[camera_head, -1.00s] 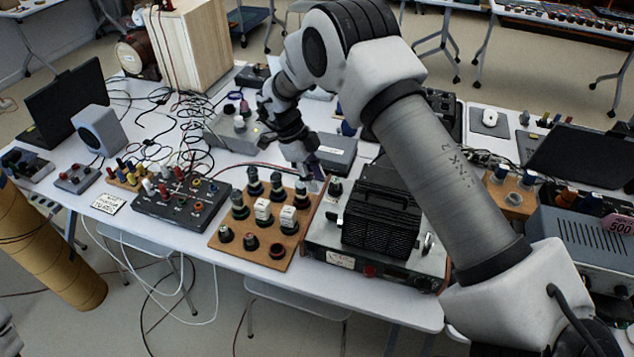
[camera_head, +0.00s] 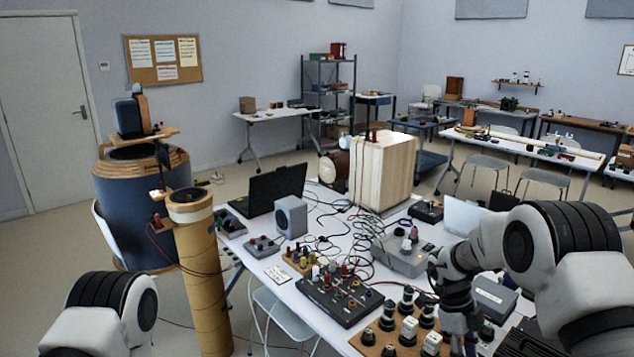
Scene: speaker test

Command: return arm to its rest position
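My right arm comes in from the right edge and bends down over the table. Its gripper (camera_head: 466,340) points downward at the bottom of the view, above or beside the wooden board (camera_head: 366,347) with several knobbed parts. The fingertips are small, dark and partly cut off by the frame edge, so I cannot tell if they are open or shut. Of my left arm only a rounded white and black link shows at the lower left. My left gripper is out of view.
The white table (camera_head: 262,258) is crowded with a black terminal box (camera_head: 338,296), cables, a grey speaker (camera_head: 291,217), a laptop (camera_head: 277,186) and a wooden cabinet (camera_head: 383,170). A tall tan cylinder (camera_head: 200,265) and blue drum (camera_head: 130,215) stand left. Open floor lies behind.

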